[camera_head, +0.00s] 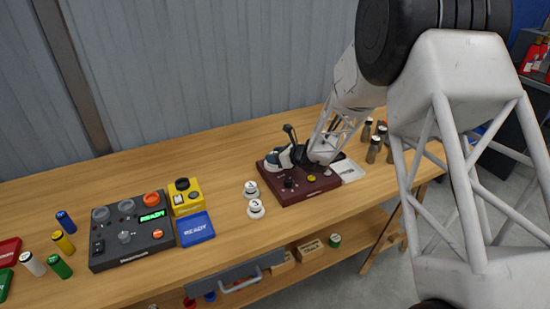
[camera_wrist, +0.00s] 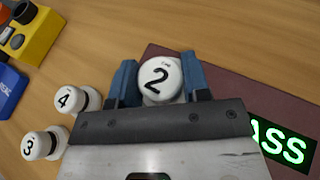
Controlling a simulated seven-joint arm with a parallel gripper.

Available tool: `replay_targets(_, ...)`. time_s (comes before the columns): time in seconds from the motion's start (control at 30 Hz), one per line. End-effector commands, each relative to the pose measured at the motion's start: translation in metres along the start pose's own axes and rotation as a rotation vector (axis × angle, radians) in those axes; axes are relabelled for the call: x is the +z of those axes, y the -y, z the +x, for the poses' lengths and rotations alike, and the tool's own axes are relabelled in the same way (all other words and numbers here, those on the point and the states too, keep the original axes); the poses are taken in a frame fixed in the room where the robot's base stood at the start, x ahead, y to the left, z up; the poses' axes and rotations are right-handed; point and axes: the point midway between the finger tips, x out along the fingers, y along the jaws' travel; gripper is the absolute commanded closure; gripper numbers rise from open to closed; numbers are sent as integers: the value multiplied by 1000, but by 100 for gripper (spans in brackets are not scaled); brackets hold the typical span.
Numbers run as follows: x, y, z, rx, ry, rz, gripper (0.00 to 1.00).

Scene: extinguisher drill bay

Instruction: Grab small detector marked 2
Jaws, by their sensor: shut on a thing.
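The small white round detector marked 2 (camera_wrist: 158,78) sits between the two blue fingers of my gripper (camera_wrist: 156,84) in the wrist view. The fingers are shut on its sides, and its number faces the camera. In the head view my gripper (camera_head: 279,158) is at the back left corner of a maroon panel (camera_head: 300,193). There the detector is mostly hidden, and I cannot tell whether it touches the surface below. Two similar white detectors stand on the table to the left, marked 4 (camera_wrist: 72,99) and 3 (camera_wrist: 40,144).
A green "PASS" display (camera_wrist: 280,142) lights on the panel. Dark cylinders (camera_head: 373,149) stand right, near my arm.

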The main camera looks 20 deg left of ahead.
Motion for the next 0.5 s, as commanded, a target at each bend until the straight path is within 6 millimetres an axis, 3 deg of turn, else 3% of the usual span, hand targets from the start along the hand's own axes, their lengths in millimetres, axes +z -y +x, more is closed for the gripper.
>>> replay_targets(0.27,16,0,-6,1,1,-2,85)
replay_targets(0.4,34,0,-14,2,2,-2,85)
replay_targets(0.5,30,-8,-22,2,0,1,85)
